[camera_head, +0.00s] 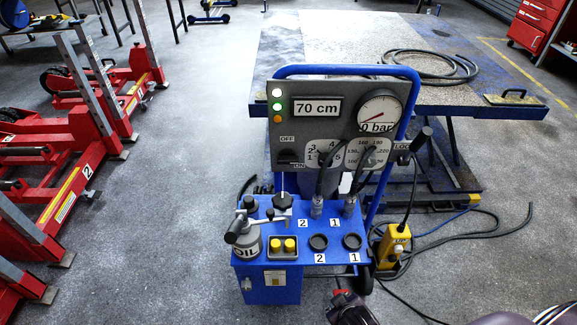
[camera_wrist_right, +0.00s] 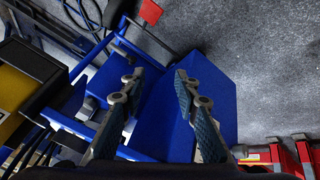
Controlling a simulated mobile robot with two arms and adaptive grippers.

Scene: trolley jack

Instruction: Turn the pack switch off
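The pack switch (camera_head: 287,156) is a black knob at the lower left of the grey panel (camera_head: 330,92), between the labels OFF above and ON at lower right. Its exact pointing is too small to tell. The panel stands on the blue pack trolley (camera_head: 262,292). My right gripper (camera_wrist_right: 158,74) is open and empty in the right wrist view, its fingers spread over blue trolley parts (camera_wrist_right: 208,95). The switch is not clear in that view. Dark parts, possibly my right arm, show at the bottom of the head view. My left gripper is not in view.
Lamps (camera_head: 278,106) and a display (camera_head: 317,107) reading 70 cm are on the panel. Red jacks (camera_head: 85,170) stand left; floor between is clear.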

